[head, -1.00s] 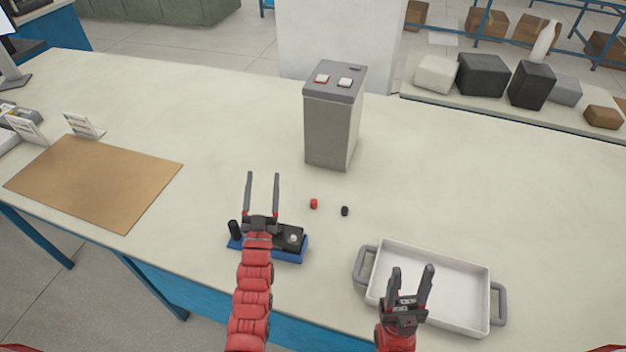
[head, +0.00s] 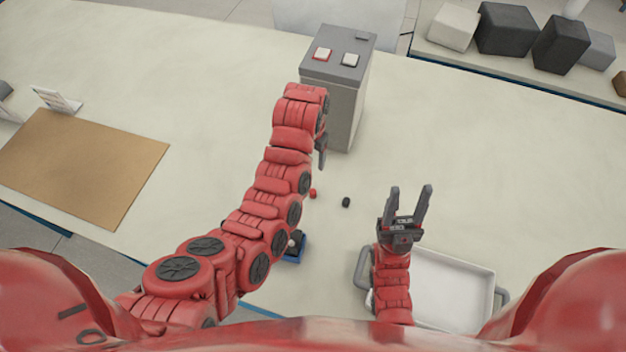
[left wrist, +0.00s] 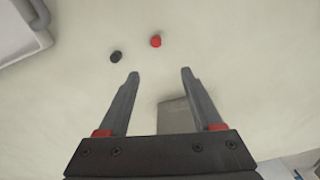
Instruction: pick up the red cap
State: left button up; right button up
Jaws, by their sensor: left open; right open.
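The small red cap (head: 313,193) lies on the pale table just right of my left arm in the head view. It also shows in the left wrist view (left wrist: 156,41), ahead of the fingertips. My left gripper (left wrist: 160,75) is open and empty, with the cap beyond and between the lines of its fingers, not touching. In the head view the left gripper (head: 322,155) is mostly hidden by its wrist, in front of the grey box. My right gripper (head: 409,190) is open and empty above the table, at the back edge of the white tray.
A small black cap (head: 346,202) lies right of the red one, also in the wrist view (left wrist: 116,57). A grey box (head: 347,105) with two top buttons stands behind. A white tray (head: 455,285) is front right. A blue holder (head: 298,250) is partly hidden. A brown mat (head: 80,165) lies left.

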pick_arm(q)
jog(key=b, duration=0.9)
send_over(313, 191)
jog(key=f, duration=0.9)
jog(key=shift+a+f, duration=0.25)
jog(key=shift+f, duration=0.45)
jog(key=shift+s+f, duration=0.1)
jog(key=shift+f, duration=0.55)
jog(key=shift+f+p, duration=0.15)
jog(key=shift+p, duration=0.4)
jog(key=f, duration=0.1)
jog(key=f+p, duration=0.1)
jog(key=p, duration=0.1)
jog(key=shift+d+f, duration=0.25)
jog(key=shift+f, duration=0.15)
jog(key=shift+f+p, duration=0.3)
jog(key=shift+f, duration=0.75)
grip_shut()
